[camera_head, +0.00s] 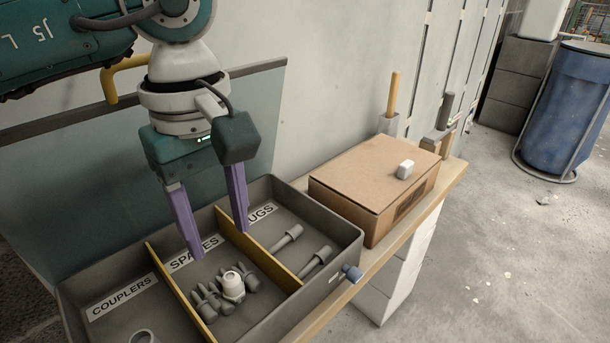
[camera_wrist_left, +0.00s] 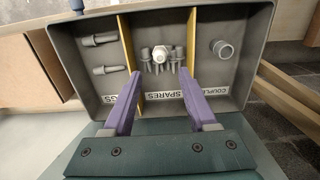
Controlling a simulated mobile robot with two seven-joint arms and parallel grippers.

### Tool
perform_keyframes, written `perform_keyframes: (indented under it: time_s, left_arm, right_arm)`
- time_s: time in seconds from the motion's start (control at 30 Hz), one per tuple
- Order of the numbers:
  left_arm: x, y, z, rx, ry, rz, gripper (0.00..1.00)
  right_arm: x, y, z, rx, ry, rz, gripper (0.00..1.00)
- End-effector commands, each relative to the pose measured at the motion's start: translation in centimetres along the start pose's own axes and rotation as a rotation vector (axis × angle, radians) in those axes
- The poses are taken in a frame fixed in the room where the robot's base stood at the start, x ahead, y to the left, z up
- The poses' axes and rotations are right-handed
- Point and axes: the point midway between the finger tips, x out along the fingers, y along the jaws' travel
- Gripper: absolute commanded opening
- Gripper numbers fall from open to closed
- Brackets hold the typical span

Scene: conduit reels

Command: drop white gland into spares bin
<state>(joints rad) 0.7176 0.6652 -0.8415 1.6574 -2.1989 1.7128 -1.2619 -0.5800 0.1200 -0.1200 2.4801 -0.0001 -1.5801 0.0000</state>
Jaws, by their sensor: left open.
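The white gland (camera_head: 232,286) lies in the middle compartment of the grey bin (camera_head: 349,247), the one labelled SPARES, on top of several grey plugs (camera_head: 208,302). It also shows in the left wrist view (camera_wrist_left: 160,54), among the grey pieces. My left gripper (camera_head: 218,243) is open and empty, its purple fingers spread above the back part of the bin near the SPARES label. The fingertips are apart from the gland. In the left wrist view my left gripper (camera_wrist_left: 168,82) has its fingers on either side of the picture's middle, with nothing between them. My right gripper is not in view.
Yellow dividers (camera_head: 259,249) split the bin into COUPLERS, SPARES and PLUGS compartments. A grey coupler (camera_head: 143,337) lies in the left one. A blue barrel (camera_head: 565,110) stands far right.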

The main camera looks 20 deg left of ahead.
Motion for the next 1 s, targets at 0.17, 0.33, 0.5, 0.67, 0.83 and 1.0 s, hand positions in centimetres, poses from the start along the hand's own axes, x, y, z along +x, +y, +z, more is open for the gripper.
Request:
perform_keyframes:
  time_s: [0.17,0.33,0.5,0.67,0.83,1.0]
  left_arm:
    - [-4.0,0.0,-0.1,0.000,0.002,0.002,0.58]
    - [-5.6,0.0,0.0,0.000,0.001,0.001,0.58]
    - [-5.8,0.0,0.0,0.000,0.000,-0.001,0.58]
    - [-5.8,0.0,0.0,0.000,0.000,-0.001,0.58]
    - [-5.8,0.0,0.0,0.000,0.000,-0.001,0.58]
    - [-6.7,0.8,2.8,-0.002,-0.104,0.049,0.58]
  right_arm:
    - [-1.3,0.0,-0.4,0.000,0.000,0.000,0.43]
    - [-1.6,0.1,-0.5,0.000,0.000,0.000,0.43]
    - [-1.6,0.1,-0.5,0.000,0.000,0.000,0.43]
    - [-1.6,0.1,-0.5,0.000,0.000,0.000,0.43]
    - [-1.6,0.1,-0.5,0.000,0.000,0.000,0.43]
    - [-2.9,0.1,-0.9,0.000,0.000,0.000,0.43]
